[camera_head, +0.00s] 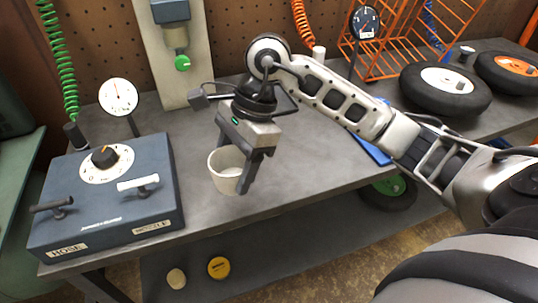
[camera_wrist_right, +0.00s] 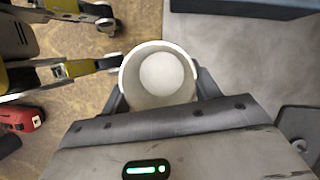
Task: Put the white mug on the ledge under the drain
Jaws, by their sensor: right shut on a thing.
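The white mug (camera_head: 223,182) is held upright over the front part of the grey bench, its open rim facing up. My right gripper (camera_head: 236,165) is shut on it, with one finger on each side. In the right wrist view the mug (camera_wrist_right: 158,82) sits between the fingers and looks empty. The drain (camera_head: 182,63) is the green knob under a clear bowl on the pale upright panel, behind and left of the mug. I cannot make out a separate ledge; the bench top (camera_head: 190,125) lies below the drain. My left gripper is not in view.
A blue-grey box (camera_head: 110,205) with a dial and handles stands left of the mug. A gauge (camera_head: 118,97) stands behind it. Wheels (camera_head: 418,98) and an orange wire rack (camera_head: 400,40) are at the right. The bench middle is clear.

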